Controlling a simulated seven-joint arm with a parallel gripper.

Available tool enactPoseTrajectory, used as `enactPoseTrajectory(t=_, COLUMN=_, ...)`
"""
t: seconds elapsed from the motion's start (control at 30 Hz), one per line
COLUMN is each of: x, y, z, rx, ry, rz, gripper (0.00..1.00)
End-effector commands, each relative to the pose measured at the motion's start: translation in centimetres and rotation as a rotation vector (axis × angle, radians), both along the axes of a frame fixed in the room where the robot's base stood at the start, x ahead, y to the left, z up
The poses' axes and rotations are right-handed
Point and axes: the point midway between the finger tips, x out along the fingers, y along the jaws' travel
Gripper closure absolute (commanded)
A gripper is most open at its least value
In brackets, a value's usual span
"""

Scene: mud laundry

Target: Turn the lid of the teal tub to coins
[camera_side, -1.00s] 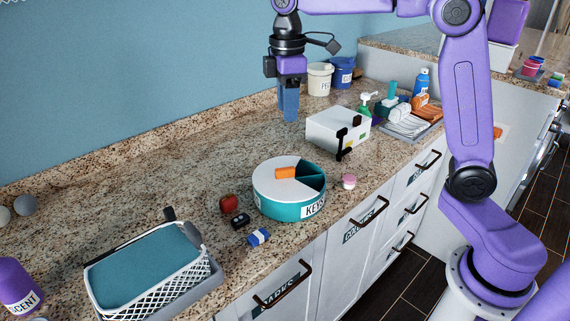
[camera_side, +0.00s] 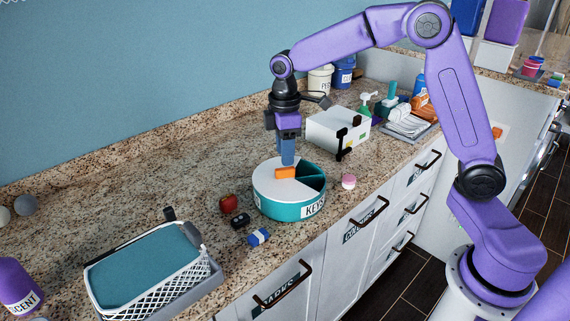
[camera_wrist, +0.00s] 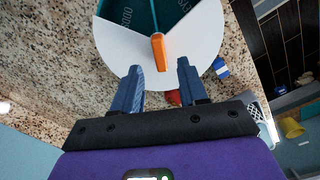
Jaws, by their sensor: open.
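The teal tub (camera_side: 272,205) stands on the counter with a "KEYS" label on its front wall. Its white lid (camera_side: 270,188) has a wedge opening, facing right and back in the side view, that shows dark teal compartments. An orange grip block (camera_side: 286,173) stands on the lid near its middle. In the wrist view the lid (camera_wrist: 203,50) and orange block (camera_wrist: 159,52) lie just beyond my fingertips; lettering inside the opening is only partly readable. My gripper (camera_side: 288,163) is open, pointing down at the orange block. In the wrist view my gripper (camera_wrist: 160,72) has its fingers apart, with nothing between the tips.
A red apple (camera_side: 228,204), a dark small box (camera_side: 240,220) and a blue-white block (camera_side: 258,237) lie left and front of the tub. A pink jar (camera_side: 348,181) is right. A white box (camera_side: 335,128) stands behind. A white basket (camera_side: 150,275) is front left.

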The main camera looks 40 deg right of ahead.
Motion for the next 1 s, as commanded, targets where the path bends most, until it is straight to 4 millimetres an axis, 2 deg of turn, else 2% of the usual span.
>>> enactPoseTrajectory(t=0.1, x=-0.1, y=0.0, z=-2.0, rx=-0.002, ry=0.003, rz=0.0, gripper=0.57)
enactPoseTrajectory(t=0.3, x=-0.1, y=0.0, z=-4.0, rx=0.0, ry=0.001, rz=0.0, gripper=0.57)
enactPoseTrajectory(t=0.67, x=0.0, y=0.0, z=-4.5, rx=0.0, ry=0.0, rz=-0.001, gripper=0.57)
enactPoseTrajectory(t=0.7, x=0.0, y=0.0, z=-4.5, rx=0.0, ry=0.0, rz=-0.001, gripper=0.61)
enactPoseTrajectory(t=0.77, x=0.0, y=0.0, z=-4.5, rx=0.0, ry=0.0, rz=-0.001, gripper=0.8)
enactPoseTrajectory(t=0.8, x=0.0, y=0.0, z=-4.5, rx=0.0, ry=0.0, rz=-0.001, gripper=0.93)
enactPoseTrajectory(t=0.83, x=0.0, y=0.0, z=-4.5, rx=0.0, ry=0.0, rz=-0.001, gripper=1.0)
enactPoseTrajectory(t=1.0, x=0.0, y=0.0, z=-4.5, rx=0.0, ry=0.0, rz=-0.001, gripper=1.0)
